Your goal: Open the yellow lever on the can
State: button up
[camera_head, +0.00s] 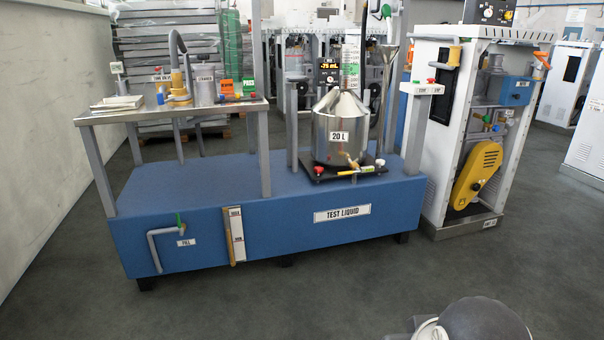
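The can (328,138) is a shiny metal vessel with a cone-shaped top and a "20 L" label. It stands upright on a black plate on the blue test liquid tank (180,190). A small yellow lever (367,169) shows low at the can's front right, by a thin pipe with red ends. It is small here, and I cannot tell its exact position. My gripper is not in view. A dark grey rounded part at the bottom edge looks like part of my arm.
A grey side table (165,113) with a bent pipe and papers stands at the left. A white dispenser cabinet (470,125) with a yellow pulley cover (478,175) stands at the right. Grey posts rise behind the can. The floor (300,295) in front of the tank is clear.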

aim_at(357, 171)
jog(key=i+l, duration=0.1)
jog(key=l, duration=0.15)
jog(key=i+l, duration=0.1)
jog(key=i, duration=1.85)
